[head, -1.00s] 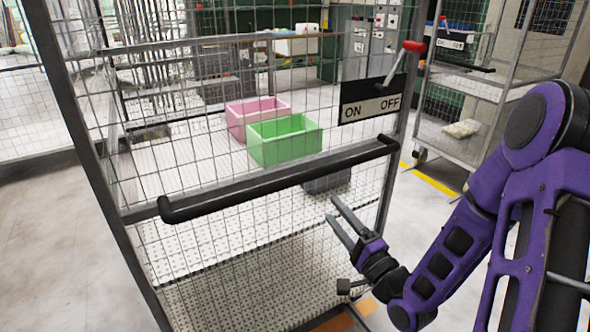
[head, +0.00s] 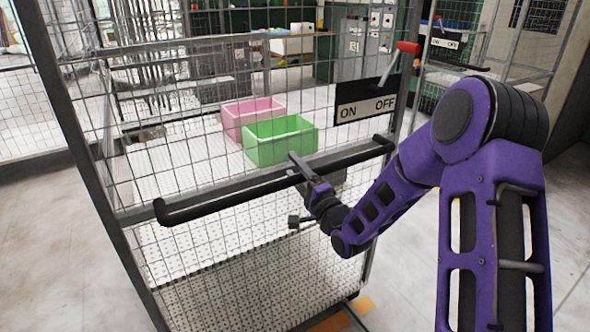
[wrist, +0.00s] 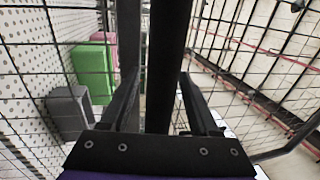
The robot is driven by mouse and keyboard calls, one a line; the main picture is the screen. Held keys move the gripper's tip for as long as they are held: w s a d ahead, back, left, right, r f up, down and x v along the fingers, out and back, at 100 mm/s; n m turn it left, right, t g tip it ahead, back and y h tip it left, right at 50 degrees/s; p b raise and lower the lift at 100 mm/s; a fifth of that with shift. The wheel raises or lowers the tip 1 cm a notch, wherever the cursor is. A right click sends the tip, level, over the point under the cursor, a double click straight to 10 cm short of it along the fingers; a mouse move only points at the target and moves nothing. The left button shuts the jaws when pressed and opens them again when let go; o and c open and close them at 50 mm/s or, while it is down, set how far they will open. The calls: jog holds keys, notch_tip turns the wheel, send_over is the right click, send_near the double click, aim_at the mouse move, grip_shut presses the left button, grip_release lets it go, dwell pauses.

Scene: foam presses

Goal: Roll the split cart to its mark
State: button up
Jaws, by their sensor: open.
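The mesh-sided cart (head: 232,292) stands right in front of me. Its black push bar (head: 213,202) crosses the near side. A red-handled lever (head: 407,47) sits at its upper right above an ON/OFF plate (head: 366,98), with the handle at the ON/OFF plate's right, OFF side. My gripper (head: 297,166) is at the bar, right of its middle. In the wrist view the bar (wrist: 166,60) runs between the two open fingers of my gripper (wrist: 157,88), with no clear grip on it. Orange floor patches (head: 363,304) lie by the cart's lower right corner; I cannot tell if they are its mark.
A green bin (head: 281,140) and a pink bin (head: 252,113) show through the mesh. Another mesh cart (head: 490,68) stands behind at the right. Grey cabinets (head: 363,42) stand at the back. Open floor (head: 35,240) lies to the left.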

grip_shut()
dwell(0.3)
dwell(1.1)
